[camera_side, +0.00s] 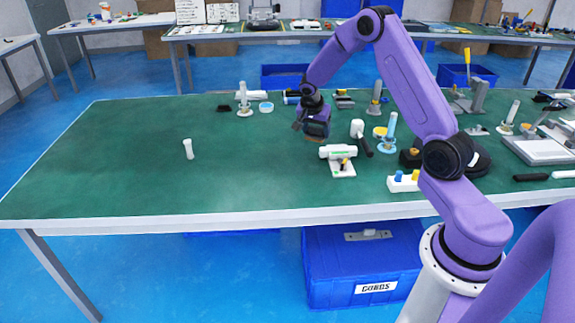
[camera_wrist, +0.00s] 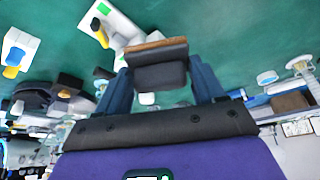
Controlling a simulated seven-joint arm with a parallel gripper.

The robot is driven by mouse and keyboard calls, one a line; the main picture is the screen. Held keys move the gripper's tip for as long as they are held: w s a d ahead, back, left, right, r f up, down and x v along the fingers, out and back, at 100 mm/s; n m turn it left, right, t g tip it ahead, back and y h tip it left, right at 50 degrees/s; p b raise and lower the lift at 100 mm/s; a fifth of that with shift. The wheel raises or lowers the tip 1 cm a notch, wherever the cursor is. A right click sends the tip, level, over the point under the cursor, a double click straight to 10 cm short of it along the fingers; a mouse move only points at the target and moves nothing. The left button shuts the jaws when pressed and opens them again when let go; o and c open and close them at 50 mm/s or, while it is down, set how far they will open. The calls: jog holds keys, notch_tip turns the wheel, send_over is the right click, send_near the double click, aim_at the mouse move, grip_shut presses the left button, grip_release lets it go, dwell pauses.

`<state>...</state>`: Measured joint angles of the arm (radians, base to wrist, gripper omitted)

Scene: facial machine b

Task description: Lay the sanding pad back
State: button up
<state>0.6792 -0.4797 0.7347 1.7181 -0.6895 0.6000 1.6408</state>
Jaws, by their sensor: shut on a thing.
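The sanding pad (camera_wrist: 159,70) is a dark grey block with a brown face. My gripper (camera_wrist: 161,83) is shut on it, with one blue finger on each side in the wrist view. In the side view my gripper (camera_side: 314,130) hangs over the green table, near its middle, and the brown edge of the pad (camera_side: 315,138) shows at its lower end. The pad appears to be above the table top, but the exact height is hard to tell. Part of the pad is hidden by the fingers.
A white device with a green mark (camera_side: 338,157) stands just right and in front of my gripper. A mallet with a white head (camera_side: 357,129) lies to the right. A small white cylinder (camera_side: 188,149) stands alone at left. The left half of the table (camera_side: 110,165) is mostly clear.

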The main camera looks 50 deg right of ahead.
jog(key=s+a+n+t+y, duration=0.1)
jog(key=s+a+n, duration=0.3)
jog(key=a, duration=0.5)
jog(key=shift+a+n, duration=0.4)
jog(key=shift+r+t, duration=0.1)
jog(key=shift+t, duration=0.2)
jog(key=w+d+f, duration=0.1)
jog(key=w+f, duration=0.2)
jog(key=w, duration=0.1)
jog(key=w+d+f, duration=0.1)
jog(key=w+f, duration=0.1)
jog(key=w, duration=0.2)
jog(key=w+d+f, duration=0.1)
jog(key=w+f, duration=0.2)
jog(key=w, duration=0.1)
jog(key=shift+w+d+f, duration=0.15)
jog(key=shift+d+f, duration=0.15)
jog(key=shift+d, duration=0.05)
jog(key=shift+w+d+f, duration=0.1)
jog(key=shift+w+f, duration=0.25)
jog(key=shift+f, duration=0.15)
jog(key=shift+w+f, duration=0.2)
jog(key=shift+f, duration=1.3)
jog(key=shift+f, duration=0.25)
jog(key=o, duration=1)
